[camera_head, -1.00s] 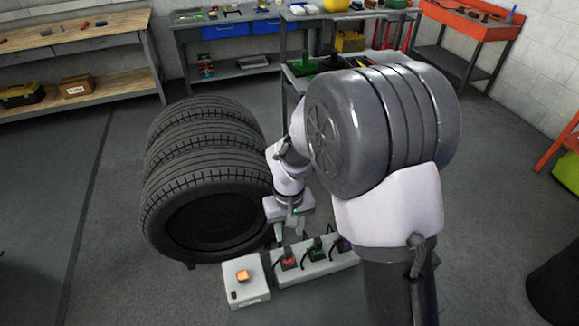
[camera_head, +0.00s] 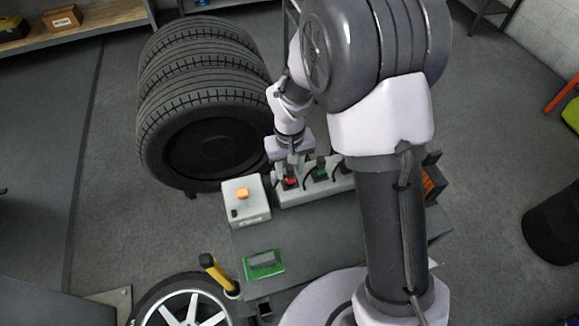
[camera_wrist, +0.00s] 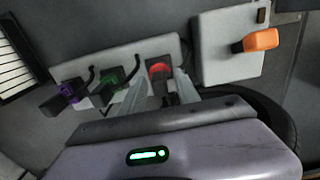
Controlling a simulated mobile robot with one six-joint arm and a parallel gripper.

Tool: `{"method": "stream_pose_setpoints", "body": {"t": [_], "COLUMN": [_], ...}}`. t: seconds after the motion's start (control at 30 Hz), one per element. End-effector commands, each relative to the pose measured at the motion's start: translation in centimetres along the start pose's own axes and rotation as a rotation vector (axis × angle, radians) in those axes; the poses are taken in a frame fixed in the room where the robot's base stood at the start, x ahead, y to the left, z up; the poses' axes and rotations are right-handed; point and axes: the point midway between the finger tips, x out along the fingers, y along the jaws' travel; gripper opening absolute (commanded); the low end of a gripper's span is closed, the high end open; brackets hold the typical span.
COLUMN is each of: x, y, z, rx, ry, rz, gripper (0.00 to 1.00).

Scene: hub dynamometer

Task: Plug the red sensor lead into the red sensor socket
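A light grey block (camera_head: 318,188) carries a red connector (camera_head: 290,183), a green one (camera_head: 319,174) and a purple one. In the wrist view, the red connector (camera_wrist: 160,70) sits at the right end of the block (camera_wrist: 125,58), and a dark part extends from it toward me. My gripper (camera_head: 290,172) points down at the red connector. In the wrist view, the two fingers of my gripper (camera_wrist: 162,84) stand on either side of it. I cannot tell whether they press on it. A separate red socket is not clearly visible.
The green connector (camera_wrist: 113,80) and purple connector (camera_wrist: 70,92) have black cables. Stacked tyres (camera_head: 205,115) stand at the left. A green-framed panel (camera_head: 263,263) and a yellow-handled tool (camera_head: 217,273) are in front.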

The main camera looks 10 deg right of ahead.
Motion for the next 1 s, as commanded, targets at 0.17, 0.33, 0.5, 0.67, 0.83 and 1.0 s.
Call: {"method": "stream_pose_setpoints", "body": {"t": [0.17, 0.33, 0.5, 0.67, 0.83, 1.0], "x": [-0.1, -0.1, -0.1, -0.4, -0.9, -1.3], "y": [0.0, 0.0, 0.0, 0.0, 0.0, 0.0], "z": [0.0, 0.0, 0.0, 0.0, 0.0, 0.0], "rx": [0.0, 0.0, 0.0, 0.0, 0.0, 0.0], "ry": [0.0, 0.0, 0.0, 0.0, 0.0, 0.0], "rz": [0.0, 0.0, 0.0, 0.0, 0.0, 0.0], "gripper": [0.19, 0.0, 0.0, 0.0, 0.0, 0.0]}}
